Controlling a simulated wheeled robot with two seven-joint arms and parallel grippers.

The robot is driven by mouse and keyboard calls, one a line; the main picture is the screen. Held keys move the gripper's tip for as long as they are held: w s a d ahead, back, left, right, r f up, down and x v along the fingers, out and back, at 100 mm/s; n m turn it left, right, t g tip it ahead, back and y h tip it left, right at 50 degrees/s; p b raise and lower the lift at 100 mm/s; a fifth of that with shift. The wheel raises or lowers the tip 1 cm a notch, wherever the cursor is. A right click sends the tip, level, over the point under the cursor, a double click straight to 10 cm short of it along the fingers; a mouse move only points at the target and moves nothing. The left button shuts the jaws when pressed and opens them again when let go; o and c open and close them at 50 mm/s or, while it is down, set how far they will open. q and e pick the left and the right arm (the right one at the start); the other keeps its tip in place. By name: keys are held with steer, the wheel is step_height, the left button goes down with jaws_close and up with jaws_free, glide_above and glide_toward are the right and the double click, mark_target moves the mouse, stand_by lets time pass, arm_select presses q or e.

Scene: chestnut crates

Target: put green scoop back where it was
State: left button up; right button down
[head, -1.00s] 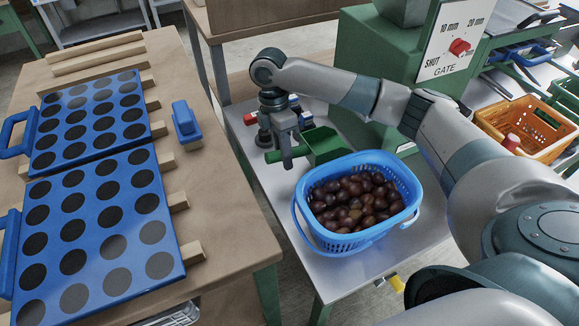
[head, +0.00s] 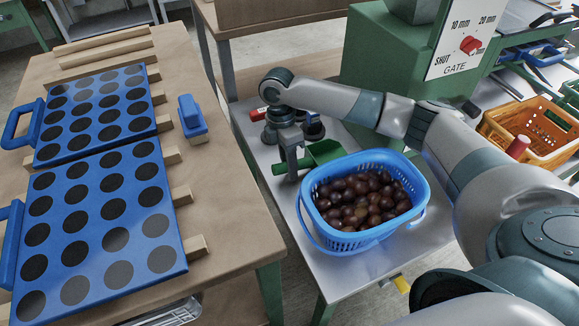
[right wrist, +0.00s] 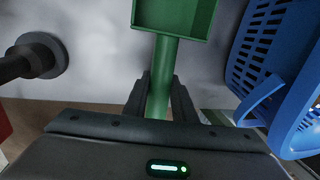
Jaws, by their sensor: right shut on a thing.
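The green scoop (head: 325,152) is at the metal table, just behind the blue basket of chestnuts. My right gripper (head: 291,174) is shut on its handle, with the fingers on either side of it. In the right wrist view the gripper (right wrist: 160,95) grips the green handle, and the scoop's tray (right wrist: 175,15) points away from it. The tray looks empty. The scoop is low over the table top or on it; I cannot tell whether it touches. My left gripper is not in view.
The blue basket (head: 322,222) full of chestnuts stands close in front of the scoop and also shows in the right wrist view (right wrist: 262,55). A dark round-based object (right wrist: 40,55) stands left of the gripper. A green machine (head: 375,75) stands behind. Blue perforated trays (head: 75,200) lie on the wooden table.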

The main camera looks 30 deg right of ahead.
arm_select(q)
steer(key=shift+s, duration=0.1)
arm_select(e)
steer(key=c, duration=1.7)
jaws_free()
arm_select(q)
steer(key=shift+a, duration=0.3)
arm_select(e)
steer(key=shift+o, duration=1.2)
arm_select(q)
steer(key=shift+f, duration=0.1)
arm_select(e)
steer(key=shift+w+r, duration=0.1)
steer(key=shift+r, duration=0.5)
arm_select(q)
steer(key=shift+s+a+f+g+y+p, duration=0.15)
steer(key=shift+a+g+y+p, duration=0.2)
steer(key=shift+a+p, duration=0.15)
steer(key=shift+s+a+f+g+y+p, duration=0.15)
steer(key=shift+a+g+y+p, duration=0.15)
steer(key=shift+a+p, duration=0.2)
arm_select(e)
step_height(320, 180, up, 11)
steer(key=w, duration=0.2)
steer(key=shift+a+f, duration=0.15)
steer(key=shift+a, duration=0.05)
